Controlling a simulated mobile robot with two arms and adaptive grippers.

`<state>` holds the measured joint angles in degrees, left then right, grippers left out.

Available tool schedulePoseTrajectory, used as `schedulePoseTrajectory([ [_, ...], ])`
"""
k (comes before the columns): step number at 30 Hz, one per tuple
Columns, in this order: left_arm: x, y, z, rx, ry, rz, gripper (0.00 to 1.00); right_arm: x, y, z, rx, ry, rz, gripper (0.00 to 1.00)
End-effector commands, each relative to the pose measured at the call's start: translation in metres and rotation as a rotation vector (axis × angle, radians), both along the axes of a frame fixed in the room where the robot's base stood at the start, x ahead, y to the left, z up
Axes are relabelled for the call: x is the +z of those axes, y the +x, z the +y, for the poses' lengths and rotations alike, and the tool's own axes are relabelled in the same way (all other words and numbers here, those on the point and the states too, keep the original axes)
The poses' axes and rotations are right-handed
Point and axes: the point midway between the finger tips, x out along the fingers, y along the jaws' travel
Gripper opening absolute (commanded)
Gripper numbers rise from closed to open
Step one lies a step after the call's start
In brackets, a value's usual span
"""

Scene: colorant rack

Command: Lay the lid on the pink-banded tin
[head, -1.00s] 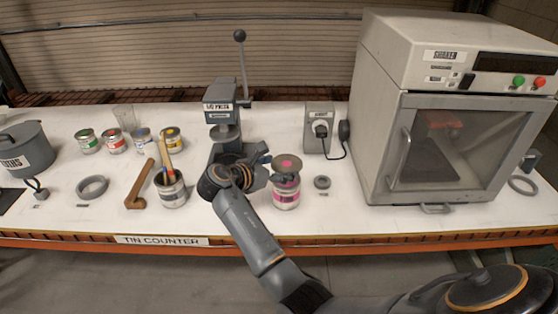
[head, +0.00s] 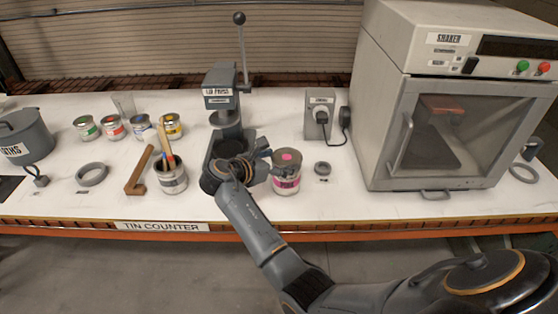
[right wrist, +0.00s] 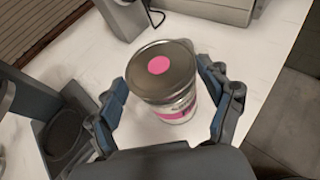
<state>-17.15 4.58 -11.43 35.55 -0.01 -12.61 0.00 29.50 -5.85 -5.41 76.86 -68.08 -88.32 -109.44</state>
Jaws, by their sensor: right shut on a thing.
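The pink-banded tin (head: 287,184) stands upright on the counter, right of the lid press; its pink band also shows in the right wrist view (right wrist: 180,113). The dark grey lid (head: 287,156) with a pink dot is over the tin's top and in the right wrist view (right wrist: 158,72) covers most of it. I cannot tell whether it is fully seated. My right gripper (head: 266,168) is shut on the lid, with its fingers at either side in the wrist view (right wrist: 163,80). My left gripper is not in view.
The lid press (head: 222,100) stands just left of my right gripper. A grey switch box (head: 320,115) and a small grey ring (head: 322,168) are right of the tin, then the large shaker (head: 450,110). A brush tin (head: 171,178) and several small tins stand left.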

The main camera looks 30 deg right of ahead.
Motion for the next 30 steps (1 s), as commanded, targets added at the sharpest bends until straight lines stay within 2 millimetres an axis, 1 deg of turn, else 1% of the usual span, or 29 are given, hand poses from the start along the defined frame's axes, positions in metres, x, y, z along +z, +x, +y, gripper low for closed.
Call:
schedulePoseTrajectory([
  [20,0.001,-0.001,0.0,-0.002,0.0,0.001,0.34,-0.015,0.0,0.0,0.0,0.0,0.001,0.65],
  [24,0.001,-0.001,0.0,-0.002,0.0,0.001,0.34,-0.015,0.0,0.0,0.0,0.0,0.0,0.65],
  [25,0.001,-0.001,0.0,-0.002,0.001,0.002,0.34,-0.015,0.0,0.0,0.0,0.0,0.0,0.81],
  [26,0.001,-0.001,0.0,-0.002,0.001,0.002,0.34,-0.015,0.0,0.0,0.0,0.001,0.001,0.87],
  [27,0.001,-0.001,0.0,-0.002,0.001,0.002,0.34,-0.015,0.0,0.0,0.0,0.001,0.001,0.96],
  [28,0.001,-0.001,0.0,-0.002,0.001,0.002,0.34,-0.015,0.0,0.0,0.0,0.001,0.001,1.0],
  [30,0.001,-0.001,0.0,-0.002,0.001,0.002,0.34,-0.015,0.0,0.0,0.0,0.001,0.0,1.0],
])
